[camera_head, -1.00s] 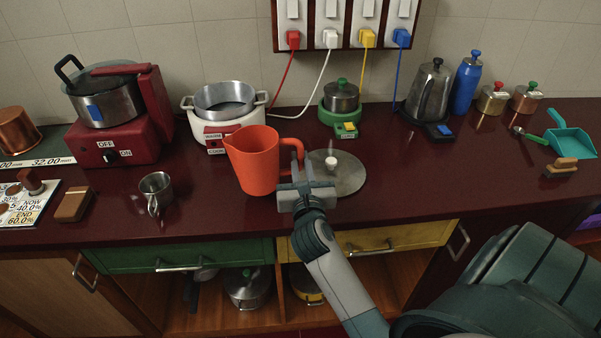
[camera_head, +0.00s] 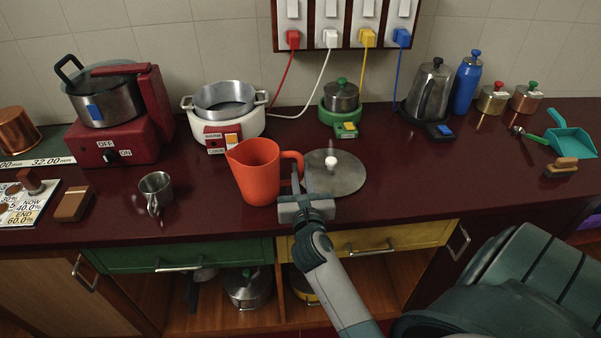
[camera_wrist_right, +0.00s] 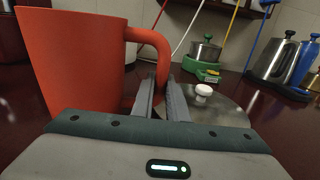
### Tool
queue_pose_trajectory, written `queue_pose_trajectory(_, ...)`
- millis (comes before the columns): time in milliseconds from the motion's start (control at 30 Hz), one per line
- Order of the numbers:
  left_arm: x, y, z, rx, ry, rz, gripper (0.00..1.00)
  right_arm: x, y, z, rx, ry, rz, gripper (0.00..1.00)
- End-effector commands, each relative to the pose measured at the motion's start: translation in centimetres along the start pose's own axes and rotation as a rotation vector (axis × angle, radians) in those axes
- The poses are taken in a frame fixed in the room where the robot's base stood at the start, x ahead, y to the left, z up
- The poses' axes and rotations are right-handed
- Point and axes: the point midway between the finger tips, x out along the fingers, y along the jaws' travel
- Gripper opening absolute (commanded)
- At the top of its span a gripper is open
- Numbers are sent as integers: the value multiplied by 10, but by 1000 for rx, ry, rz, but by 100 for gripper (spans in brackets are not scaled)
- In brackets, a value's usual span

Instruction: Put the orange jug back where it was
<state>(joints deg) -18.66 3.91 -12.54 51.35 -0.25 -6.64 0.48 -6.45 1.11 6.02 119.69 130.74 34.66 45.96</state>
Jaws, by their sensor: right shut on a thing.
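The orange jug (camera_head: 256,174) is upright at the counter's front, in front of the white cooker and left of the round metal lid. I cannot tell whether its base touches the counter. My right gripper (camera_head: 301,180) is at the jug's right side, shut on its handle. In the right wrist view the jug (camera_wrist_right: 75,65) fills the left side, and its handle curves down to the fingers of my right gripper (camera_wrist_right: 161,95). The fingers hide part of the handle. My left gripper is not in view.
The round lid (camera_head: 350,180) with a white knob lies right of the jug. The white cooker (camera_head: 250,125) stands behind it. A metal cup (camera_head: 156,190) stands to the left. A kettle (camera_head: 428,95) and blue bottle (camera_head: 466,85) stand back right. The counter's front right is clear.

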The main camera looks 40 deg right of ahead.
Motion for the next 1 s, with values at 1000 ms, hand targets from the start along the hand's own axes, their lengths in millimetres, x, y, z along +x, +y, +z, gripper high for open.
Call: queue_pose_trajectory(1000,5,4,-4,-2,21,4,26,-34,0,-2,0,0,0,32)
